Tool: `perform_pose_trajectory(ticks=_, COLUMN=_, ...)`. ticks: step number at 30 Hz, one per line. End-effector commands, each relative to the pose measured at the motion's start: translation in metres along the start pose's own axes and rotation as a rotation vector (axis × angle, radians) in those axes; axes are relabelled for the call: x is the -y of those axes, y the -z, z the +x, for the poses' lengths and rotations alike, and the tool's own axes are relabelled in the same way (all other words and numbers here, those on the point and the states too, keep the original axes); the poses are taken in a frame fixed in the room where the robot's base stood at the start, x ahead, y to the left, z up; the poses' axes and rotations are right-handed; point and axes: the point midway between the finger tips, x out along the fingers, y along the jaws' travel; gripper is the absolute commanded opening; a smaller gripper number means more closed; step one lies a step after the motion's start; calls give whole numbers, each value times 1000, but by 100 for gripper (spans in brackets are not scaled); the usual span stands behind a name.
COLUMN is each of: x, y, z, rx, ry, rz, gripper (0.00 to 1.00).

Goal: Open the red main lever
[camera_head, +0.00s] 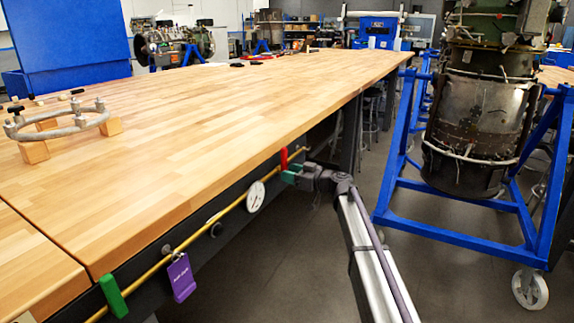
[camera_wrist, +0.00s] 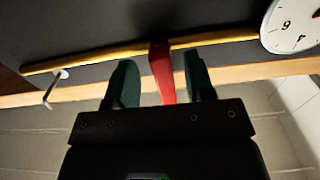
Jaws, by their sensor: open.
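The red main lever (camera_head: 283,158) sits on a thin yellow pipe along the dark side of the workbench. It stands upright, across the pipe's line. In the wrist view the red lever (camera_wrist: 162,72) crosses the pipe and lies between the two dark green fingers of my gripper (camera_wrist: 160,78). The fingers are apart, with a gap visible on each side of the lever. In the head view my gripper (camera_head: 292,174) is right beside the lever, just below and to its right.
A round white gauge (camera_head: 256,196) is on the pipe left of the lever. Further left are a purple tag (camera_head: 181,277) and a green lever (camera_head: 113,296). The wooden benchtop (camera_head: 190,130) overhangs the pipe. A blue turbine stand (camera_head: 450,200) is at right, with open floor between.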

Motion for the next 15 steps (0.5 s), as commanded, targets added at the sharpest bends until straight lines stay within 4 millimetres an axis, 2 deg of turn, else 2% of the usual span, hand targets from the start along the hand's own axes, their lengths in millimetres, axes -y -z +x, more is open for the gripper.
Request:
perform_pose_trajectory(ticks=4, x=-1, y=0, z=14, rx=0, ry=0, rz=0, gripper=49)
perform_pose_trajectory(ticks=15, x=0, y=0, z=16, rx=0, ry=0, rz=0, gripper=49)
